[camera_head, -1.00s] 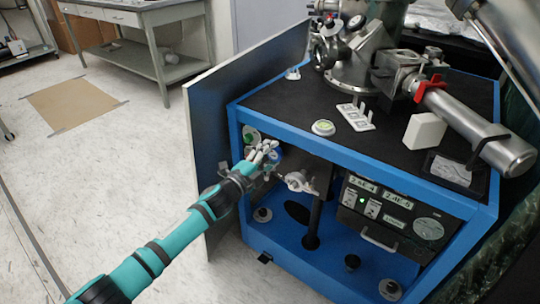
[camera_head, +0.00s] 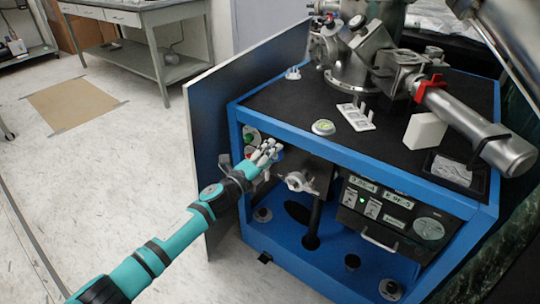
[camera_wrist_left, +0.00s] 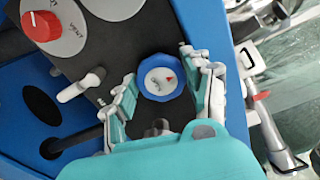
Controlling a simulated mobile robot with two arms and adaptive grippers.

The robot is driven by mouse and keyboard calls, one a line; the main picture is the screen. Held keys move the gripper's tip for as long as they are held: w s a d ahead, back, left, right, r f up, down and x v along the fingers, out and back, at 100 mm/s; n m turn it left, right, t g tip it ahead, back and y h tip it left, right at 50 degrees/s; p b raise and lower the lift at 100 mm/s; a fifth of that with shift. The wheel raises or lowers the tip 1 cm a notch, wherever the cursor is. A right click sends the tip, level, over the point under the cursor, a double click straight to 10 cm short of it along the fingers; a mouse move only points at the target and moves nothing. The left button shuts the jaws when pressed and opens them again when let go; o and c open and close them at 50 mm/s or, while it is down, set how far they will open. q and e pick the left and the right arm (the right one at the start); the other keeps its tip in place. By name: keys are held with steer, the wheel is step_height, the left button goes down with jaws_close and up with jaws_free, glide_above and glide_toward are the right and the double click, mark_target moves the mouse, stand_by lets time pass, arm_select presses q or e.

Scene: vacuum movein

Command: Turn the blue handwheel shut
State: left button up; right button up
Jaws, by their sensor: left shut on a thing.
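The blue handwheel (camera_wrist_left: 160,78) is on the dark panel of the blue-framed cart, with a white face and a small red mark. In the wrist view it sits between the two fingers of my left gripper (camera_wrist_left: 159,70), which is shut on its rim. In the head view my left gripper (camera_head: 267,151) reaches into the cart's upper left opening and covers most of the handwheel, with only a bit of blue showing beside the fingers. My right gripper is not in view.
A green knob (camera_head: 250,138) is just left of my fingers, and a silver valve handle (camera_head: 299,182) is to their right. The cart's blue top edge (camera_head: 330,153) runs above. An open door panel (camera_head: 210,125) stands to the left. A gauge box (camera_head: 395,212) sits at right.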

arm_select(q)
steer(key=shift+f, duration=0.15)
steer(key=o, duration=1.2)
steer(key=shift+c, duration=0.2)
steer(key=shift+s+a, duration=0.1)
steer(key=v, duration=1.1)
steer(key=shift+s+a, duration=0.2)
steer(key=shift+s, duration=0.15)
